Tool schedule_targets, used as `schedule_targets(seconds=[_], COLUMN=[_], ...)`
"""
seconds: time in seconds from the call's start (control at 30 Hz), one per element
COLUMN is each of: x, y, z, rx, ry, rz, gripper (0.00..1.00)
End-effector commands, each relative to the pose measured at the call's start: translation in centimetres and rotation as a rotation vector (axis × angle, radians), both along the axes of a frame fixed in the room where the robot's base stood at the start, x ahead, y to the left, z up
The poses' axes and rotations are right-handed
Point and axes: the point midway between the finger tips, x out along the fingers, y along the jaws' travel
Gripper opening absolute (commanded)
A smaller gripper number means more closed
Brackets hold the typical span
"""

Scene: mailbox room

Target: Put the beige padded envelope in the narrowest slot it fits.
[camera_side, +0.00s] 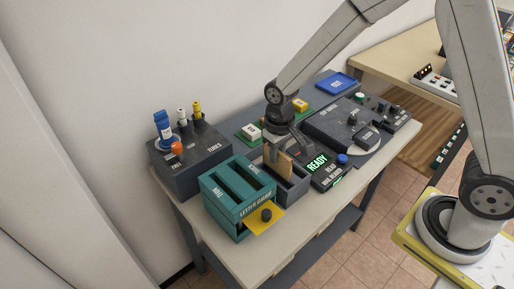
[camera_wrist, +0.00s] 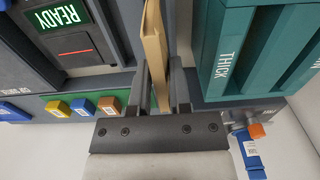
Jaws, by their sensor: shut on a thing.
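My gripper (camera_side: 273,152) is shut on the beige padded envelope (camera_side: 285,165). The envelope stands upright over a dark grey open holder (camera_side: 293,190); its lower edge is hidden, so I cannot tell whether it is still inside. In the wrist view the fingers (camera_wrist: 161,88) pinch the envelope (camera_wrist: 153,40), which shows edge-on. The teal letter gauge (camera_side: 230,208) stands just left of the holder, with long dark slots in its top. In the wrist view the gauge (camera_wrist: 235,50) lies right of the envelope, its near side marked THICK.
A yellow plate with a dark knob (camera_side: 266,215) juts from the gauge's front. A dark tube rack (camera_side: 190,160) stands behind left. A panel with a lit READY display (camera_side: 317,163) stands right of the holder. A blue tray (camera_side: 336,83) lies at the back. The table's front edge is clear.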

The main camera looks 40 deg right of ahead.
Motion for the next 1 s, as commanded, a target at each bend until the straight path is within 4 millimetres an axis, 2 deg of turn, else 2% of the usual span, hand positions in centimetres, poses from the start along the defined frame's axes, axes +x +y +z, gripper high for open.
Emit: schedule_targets(seconds=[0.27, 0.47, 1.0], x=[0.0, 0.1, 0.1], y=[0.0, 0.0, 0.0], z=[0.1, 1.5, 10.9], rx=[0.0, 0.001, 0.001], ry=[-0.001, -0.004, -0.006], rz=[0.0, 0.0, 0.0], gripper=[0.0, 0.0, 0.0])
